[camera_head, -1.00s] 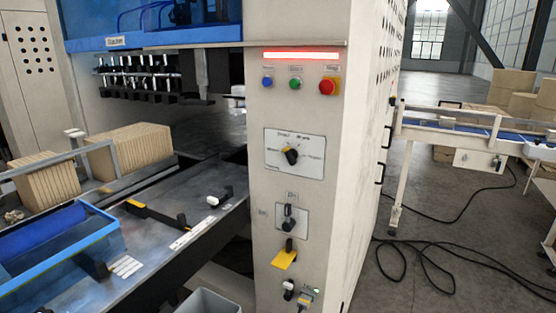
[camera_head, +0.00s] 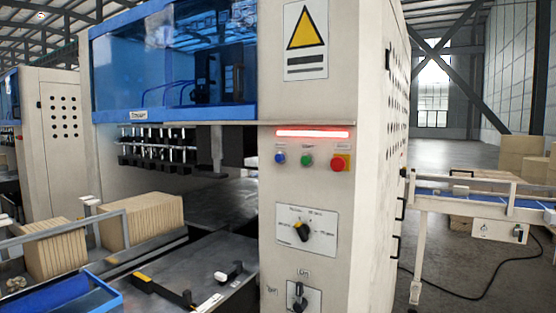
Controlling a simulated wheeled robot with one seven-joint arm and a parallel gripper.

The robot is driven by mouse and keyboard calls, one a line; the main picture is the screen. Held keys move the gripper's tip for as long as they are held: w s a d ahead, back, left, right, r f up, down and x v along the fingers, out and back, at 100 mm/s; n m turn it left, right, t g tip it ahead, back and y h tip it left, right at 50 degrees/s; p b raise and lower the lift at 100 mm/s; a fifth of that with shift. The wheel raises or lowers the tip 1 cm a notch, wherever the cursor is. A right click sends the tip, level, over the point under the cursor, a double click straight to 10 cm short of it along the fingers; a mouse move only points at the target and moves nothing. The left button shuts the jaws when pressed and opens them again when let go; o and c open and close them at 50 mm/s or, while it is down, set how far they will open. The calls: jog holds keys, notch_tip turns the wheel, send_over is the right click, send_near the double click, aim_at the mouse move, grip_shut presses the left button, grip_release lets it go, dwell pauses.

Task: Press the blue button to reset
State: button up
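The blue button (camera_head: 280,158) is on the front panel of the beige machine column (camera_head: 266,190), at the left of a row of three. A green button (camera_head: 307,160) is beside it, and a red button (camera_head: 339,163) on a yellow base is at the right of the row. A red light bar (camera_head: 312,134) glows just above them. Nothing covers the blue button. My gripper and arm do not show in the head view.
A rotary selector (camera_head: 302,231) and a lower switch (camera_head: 298,296) are on the same column. A dark work table (camera_head: 215,262) with stacked cardboard (camera_head: 140,218) extends to the left. A conveyor (camera_head: 470,198) stands at the right, with a black cable (camera_head: 490,290) on the floor.

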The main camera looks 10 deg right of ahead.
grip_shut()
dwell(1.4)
